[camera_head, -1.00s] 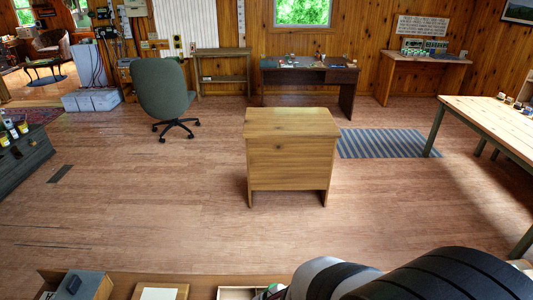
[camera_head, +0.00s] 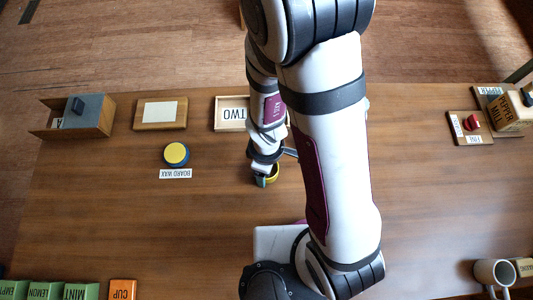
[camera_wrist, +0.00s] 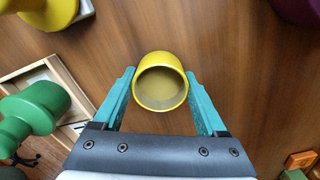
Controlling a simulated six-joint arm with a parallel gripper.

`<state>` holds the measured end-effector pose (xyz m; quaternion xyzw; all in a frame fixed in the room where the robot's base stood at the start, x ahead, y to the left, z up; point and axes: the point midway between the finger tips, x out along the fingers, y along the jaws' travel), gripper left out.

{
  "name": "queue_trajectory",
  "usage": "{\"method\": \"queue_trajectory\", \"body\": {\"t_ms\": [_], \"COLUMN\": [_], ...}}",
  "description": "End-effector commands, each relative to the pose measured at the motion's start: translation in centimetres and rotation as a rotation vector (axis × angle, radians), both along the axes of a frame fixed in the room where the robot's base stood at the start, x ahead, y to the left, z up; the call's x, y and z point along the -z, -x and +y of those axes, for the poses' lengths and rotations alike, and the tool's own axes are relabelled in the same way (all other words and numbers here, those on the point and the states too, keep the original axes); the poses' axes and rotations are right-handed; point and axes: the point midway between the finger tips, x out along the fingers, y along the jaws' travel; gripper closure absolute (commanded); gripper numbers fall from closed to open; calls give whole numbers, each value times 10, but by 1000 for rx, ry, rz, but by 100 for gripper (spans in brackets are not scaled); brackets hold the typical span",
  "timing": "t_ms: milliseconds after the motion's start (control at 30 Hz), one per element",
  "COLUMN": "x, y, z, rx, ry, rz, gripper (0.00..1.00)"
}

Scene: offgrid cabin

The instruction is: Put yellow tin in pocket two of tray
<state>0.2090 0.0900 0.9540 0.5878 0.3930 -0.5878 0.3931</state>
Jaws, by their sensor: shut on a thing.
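The yellow tin (camera_wrist: 160,60) is between my gripper's teal fingers (camera_wrist: 160,80) in the wrist view, its round open mouth facing the camera. My gripper is shut on it. In the head view my gripper (camera_head: 265,179) is low over the table, and a yellow edge of the tin (camera_head: 274,171) shows beside it. The wooden tray (camera_head: 231,127) has a pocket labelled TWO, behind and left of my gripper; my arm hides its right part. The tray (camera_wrist: 72,72) also shows at the left of the wrist view, partly covered by a green knob-shaped object (camera_wrist: 35,115).
A blue tin with a yellow lid (camera_head: 176,153) stands by a BOARD WAX label (camera_head: 175,174). A wooden block with a white top (camera_head: 161,113) is left of the tray. A mug (camera_head: 493,273) and several labelled boxes line the edges. The left middle of the table is clear.

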Motion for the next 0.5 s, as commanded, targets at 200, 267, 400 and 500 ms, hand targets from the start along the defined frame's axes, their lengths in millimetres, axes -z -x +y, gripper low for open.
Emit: {"method": "queue_trajectory", "body": {"t_ms": [200,267,400,500], "x": [0,0,-1,-8], "y": [0,0,0,-1], "z": [0,0,0,0], "rx": [0,0,0,0], "ry": [0,0,0,-1], "rz": [0,0,0,-3], "gripper": [92,100,100,100]}}
